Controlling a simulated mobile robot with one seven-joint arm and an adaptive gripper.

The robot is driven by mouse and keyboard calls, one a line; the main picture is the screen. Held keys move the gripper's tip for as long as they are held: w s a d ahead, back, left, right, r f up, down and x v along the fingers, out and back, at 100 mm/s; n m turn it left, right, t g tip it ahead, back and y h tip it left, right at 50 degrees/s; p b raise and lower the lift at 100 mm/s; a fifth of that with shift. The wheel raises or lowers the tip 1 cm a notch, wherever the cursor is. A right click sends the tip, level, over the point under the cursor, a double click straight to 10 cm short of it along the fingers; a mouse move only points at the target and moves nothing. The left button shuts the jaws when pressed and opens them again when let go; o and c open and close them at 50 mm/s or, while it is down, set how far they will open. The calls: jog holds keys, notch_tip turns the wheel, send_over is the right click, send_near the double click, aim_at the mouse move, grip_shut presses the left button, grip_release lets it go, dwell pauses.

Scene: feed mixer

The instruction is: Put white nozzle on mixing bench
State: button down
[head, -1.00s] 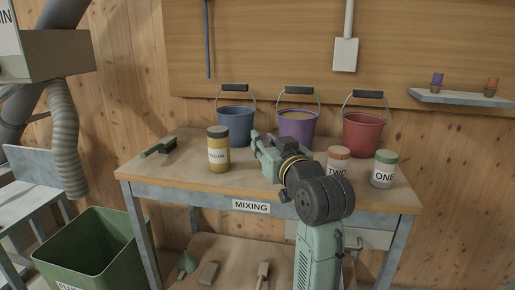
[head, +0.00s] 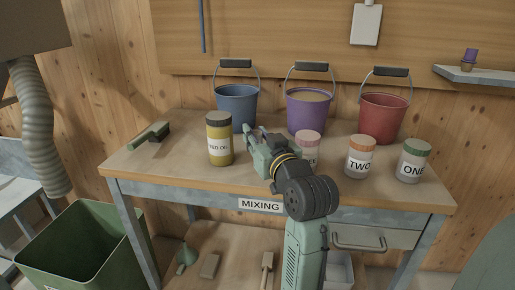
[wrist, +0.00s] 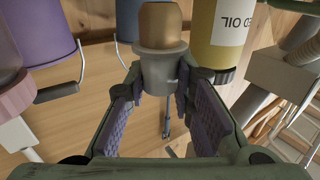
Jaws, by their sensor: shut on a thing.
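The white nozzle (wrist: 160,68), a pale grey-white flanged piece with a tan-brown end, sits between my fingertips in the wrist view. My gripper (wrist: 160,85) is shut on it. In the head view my gripper (head: 257,132) is over the mixing bench (head: 170,172), between the yellow oil jar (head: 219,135) and a pink-lidded jar (head: 308,148). The nozzle is not clearly visible in the head view. I cannot tell whether it touches the bench top.
Blue (head: 237,106), purple (head: 308,117) and red (head: 382,118) buckets stand behind. Jars TWO (head: 360,160) and ONE (head: 413,163) stand at right. A brush (head: 150,136) lies at left, with bare wood between it and the oil jar. A purple nozzle (head: 469,57) stands on the shelf.

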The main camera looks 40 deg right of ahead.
jog(key=shift+f, duration=1.9)
jog(key=shift+f, duration=0.1)
jog(key=shift+f, duration=0.15)
jog(key=c, duration=1.4)
grip_release()
jog(key=shift+r, duration=0.3)
jog(key=b+v, duration=0.1)
jog(key=v, duration=1.1)
jog(key=shift+b, duration=0.35)
